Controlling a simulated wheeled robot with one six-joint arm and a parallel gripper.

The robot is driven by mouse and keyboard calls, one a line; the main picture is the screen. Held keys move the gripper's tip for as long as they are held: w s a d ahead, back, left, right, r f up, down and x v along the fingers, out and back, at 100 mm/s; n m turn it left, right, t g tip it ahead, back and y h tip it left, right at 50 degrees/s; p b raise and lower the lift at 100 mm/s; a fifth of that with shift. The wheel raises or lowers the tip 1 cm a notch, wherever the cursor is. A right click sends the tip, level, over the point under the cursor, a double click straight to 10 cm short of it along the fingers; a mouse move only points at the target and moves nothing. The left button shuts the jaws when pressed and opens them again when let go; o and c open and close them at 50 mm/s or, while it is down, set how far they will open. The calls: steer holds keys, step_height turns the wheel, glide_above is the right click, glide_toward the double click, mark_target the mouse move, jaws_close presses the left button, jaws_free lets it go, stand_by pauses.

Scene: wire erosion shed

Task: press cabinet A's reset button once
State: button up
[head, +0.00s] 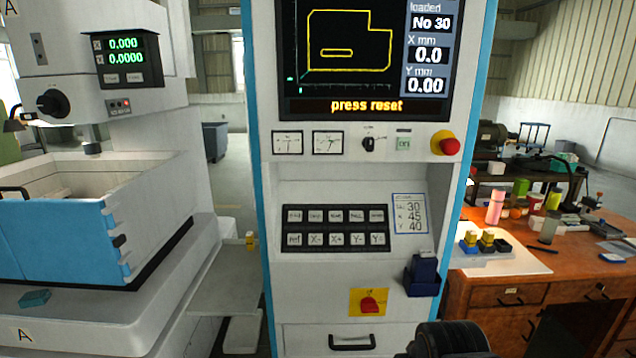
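A white control cabinet (290,190) with blue edges stands upright in the middle. No letter shows on its visible part; "A" labels show on the white machine (190,260) at left. The cabinet's screen (348,50) reads "press reset" in yellow. Below it are two meters, a dark knob (369,144), a pale green "on" button (403,143) and a red mushroom button (445,146) on yellow. A keypad (336,228) has two rows of keys; the small labels are hard to read, so I cannot tell which is reset. My gripper's fingers are out of view.
A red switch (369,303) on a yellow plate and a dark blue holder (422,275) stick out low on the cabinet, above a drawer handle (351,342). A dark part of my arm shows at the bottom edge. A cluttered wooden desk (500,290) stands at right.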

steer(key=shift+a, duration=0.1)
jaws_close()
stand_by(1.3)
